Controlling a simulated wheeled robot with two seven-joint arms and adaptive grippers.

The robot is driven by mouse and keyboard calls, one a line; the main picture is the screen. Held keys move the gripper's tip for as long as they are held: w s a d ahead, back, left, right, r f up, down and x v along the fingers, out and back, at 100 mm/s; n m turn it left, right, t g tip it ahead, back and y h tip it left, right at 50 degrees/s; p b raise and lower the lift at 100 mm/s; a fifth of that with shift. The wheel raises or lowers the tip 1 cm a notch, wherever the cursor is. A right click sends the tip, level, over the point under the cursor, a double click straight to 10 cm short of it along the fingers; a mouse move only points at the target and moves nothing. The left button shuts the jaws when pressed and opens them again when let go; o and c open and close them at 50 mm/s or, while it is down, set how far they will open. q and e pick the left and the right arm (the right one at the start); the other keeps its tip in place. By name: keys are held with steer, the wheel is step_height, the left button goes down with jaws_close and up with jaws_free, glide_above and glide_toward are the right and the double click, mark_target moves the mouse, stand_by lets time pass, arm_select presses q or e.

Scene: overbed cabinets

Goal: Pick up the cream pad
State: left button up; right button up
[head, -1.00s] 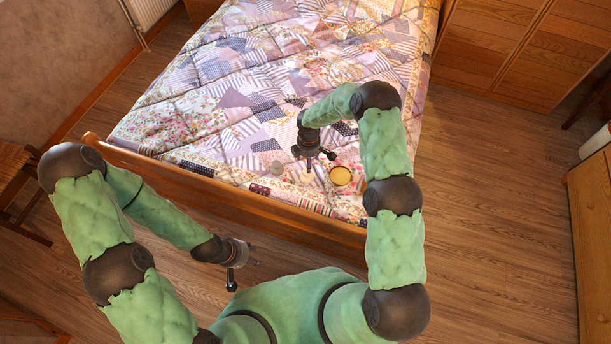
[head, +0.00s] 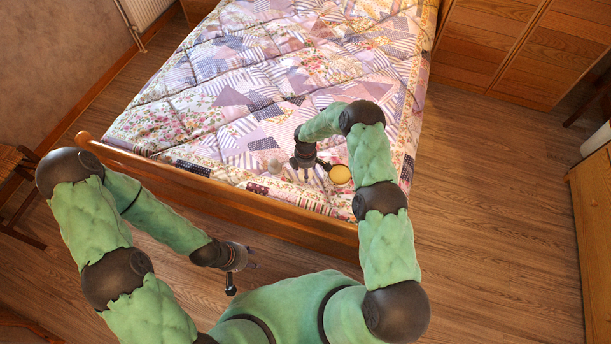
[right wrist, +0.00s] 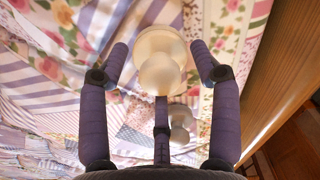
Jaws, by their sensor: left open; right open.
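A cream, rounded piece (right wrist: 160,62) that looks like the cream pad lies on the quilt in the right wrist view, with a wide round part and a narrower knob. My right gripper (right wrist: 163,66) is open above it, with a finger on either side; I see no clear contact. In the head view my right gripper (head: 308,172) is low over the foot end of the bed and mostly hides this piece. My left gripper (head: 243,264) is open and empty, in front of the footboard.
A second pale knobbed piece (right wrist: 180,122) is close by, partly behind the middle finger. A yellow round piece (head: 340,174) lies right of my right gripper, and a greyish one (head: 275,166) left. The wooden footboard (head: 230,196) runs along the near edge of the quilt (head: 250,95).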

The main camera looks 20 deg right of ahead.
steer(key=c, duration=1.2)
steer(key=shift+c, duration=0.2)
steer(key=shift+r, duration=0.6)
step_height(320, 180, up, 2)
steer(key=shift+r+p, duration=0.2)
steer(key=shift+p, duration=0.45)
steer(key=s+r+p, duration=0.1)
steer(key=s+r, duration=0.3)
steer(key=s, duration=0.3)
steer(key=s+d+r+p, duration=0.1)
steer(key=s+r+p, duration=0.1)
steer(key=s+r, duration=0.3)
steer(key=shift+s+d+r, duration=0.15)
steer(key=shift+s+d, duration=0.1)
steer(key=shift+s, duration=0.7)
